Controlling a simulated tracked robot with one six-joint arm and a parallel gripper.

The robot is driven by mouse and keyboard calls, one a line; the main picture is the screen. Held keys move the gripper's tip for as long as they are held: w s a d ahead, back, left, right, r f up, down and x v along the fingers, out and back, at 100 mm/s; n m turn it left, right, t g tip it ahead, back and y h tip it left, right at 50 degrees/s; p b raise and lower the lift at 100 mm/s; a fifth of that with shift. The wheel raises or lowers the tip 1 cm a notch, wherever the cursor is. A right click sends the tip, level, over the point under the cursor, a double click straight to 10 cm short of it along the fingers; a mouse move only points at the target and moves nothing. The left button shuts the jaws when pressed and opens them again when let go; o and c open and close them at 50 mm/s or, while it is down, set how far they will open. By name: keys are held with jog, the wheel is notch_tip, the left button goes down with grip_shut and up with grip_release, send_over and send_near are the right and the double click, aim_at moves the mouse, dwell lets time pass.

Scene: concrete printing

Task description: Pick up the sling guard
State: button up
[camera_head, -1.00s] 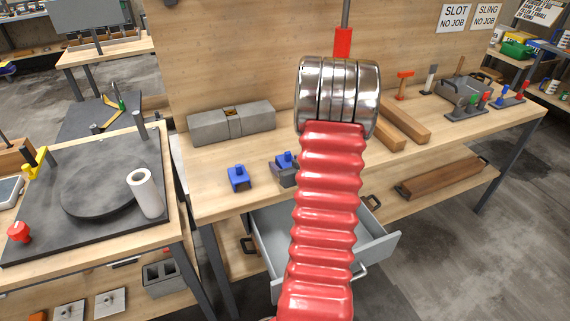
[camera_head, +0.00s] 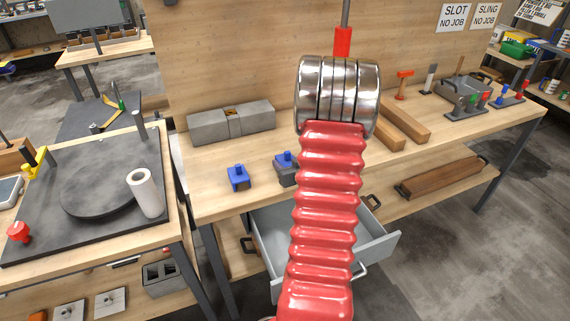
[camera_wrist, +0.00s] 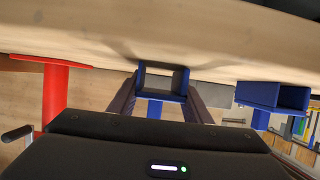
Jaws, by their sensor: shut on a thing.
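Two small blue U-shaped guards are on the wooden bench. One guard (camera_head: 238,178) stands free at the front edge; the other guard (camera_head: 286,160) is just right of it, beside my red arm. In the wrist view, a blue guard (camera_wrist: 176,97) sits between the two fingers of my gripper (camera_wrist: 160,84), which is shut on it. The guard is close to the pale wooden surface; whether it touches cannot be told. The free guard (camera_wrist: 262,95) shows to the right. My arm hides much of the bench around the gripper in the head view.
A grey block (camera_head: 232,122) lies at the back of the bench, with wooden beams (camera_head: 402,122) right of my arm. An open grey drawer (camera_head: 376,247) juts out below. A turntable bench (camera_head: 97,187) with a white roll (camera_head: 145,192) stands left.

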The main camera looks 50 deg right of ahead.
notch_tip(320, 180, up, 10)
jog(key=shift+f, duration=0.1)
dwell(0.5)
dwell(0.5)
